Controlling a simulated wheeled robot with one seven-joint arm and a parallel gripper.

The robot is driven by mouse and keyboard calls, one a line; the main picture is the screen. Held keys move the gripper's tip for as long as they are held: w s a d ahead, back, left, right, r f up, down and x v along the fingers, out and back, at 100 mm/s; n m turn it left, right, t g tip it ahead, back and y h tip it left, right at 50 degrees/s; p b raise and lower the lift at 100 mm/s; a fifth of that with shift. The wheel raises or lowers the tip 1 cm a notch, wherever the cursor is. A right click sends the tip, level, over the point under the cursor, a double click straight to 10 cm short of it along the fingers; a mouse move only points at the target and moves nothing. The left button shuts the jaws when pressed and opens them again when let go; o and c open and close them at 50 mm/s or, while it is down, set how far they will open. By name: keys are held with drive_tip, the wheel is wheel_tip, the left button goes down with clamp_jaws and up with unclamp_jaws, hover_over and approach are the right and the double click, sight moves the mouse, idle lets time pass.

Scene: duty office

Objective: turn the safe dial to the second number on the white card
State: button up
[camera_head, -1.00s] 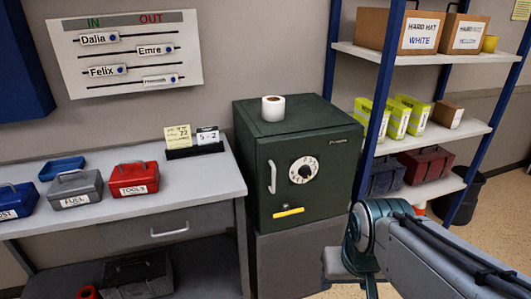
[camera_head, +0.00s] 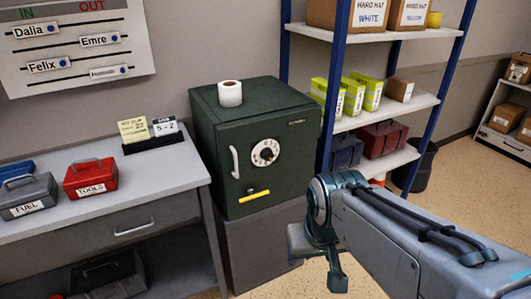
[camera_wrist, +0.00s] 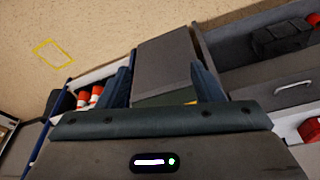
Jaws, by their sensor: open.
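The dark green safe (camera_head: 212,150) stands on a grey pedestal. Its dial (camera_head: 265,152) has a white numbered ring and a dark knob; its exact setting is too small to read. A silver handle (camera_head: 235,162) is left of the dial. The white card (camera_head: 165,126) stands in a black holder on the desk and appears to read "5 - 2", beside a yellow card (camera_head: 133,130). My gripper (camera_wrist: 162,88) is open and empty in the wrist view, its fingers apart with the pedestal behind them. In the head view it is right of the safe, clear of the dial.
A paper roll (camera_head: 230,93) sits on the safe. A blue-post shelf (camera_head: 395,113) with boxes stands close on its right. A red toolbox (camera_head: 91,178) and a grey one (camera_head: 28,197) are on the desk (camera_head: 150,185). Floor at the right is open.

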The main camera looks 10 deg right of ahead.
idle(0.5)
drive_tip(key=n+t+y+b, duration=0.3)
drive_tip(key=t+y+b, duration=0.3)
drive_tip(key=t+b, duration=1.25)
approach(269, 157)
drive_tip(key=w+r+g+b, duration=0.1)
drive_tip(key=w, duration=0.1)
drive_tip(key=w+a+r+g+b, duration=0.1)
drive_tip(key=w+b, duration=0.1)
drive_tip(key=w, duration=0.1)
drive_tip(key=w+a+r+g+b, duration=0.1)
drive_tip(key=w+g+b, duration=0.1)
drive_tip(key=shift+w+r, duration=0.15)
drive_tip(key=shift+r, duration=0.2)
drive_tip(key=shift+c, duration=0.3)
drive_tip(key=c, duration=0.9)
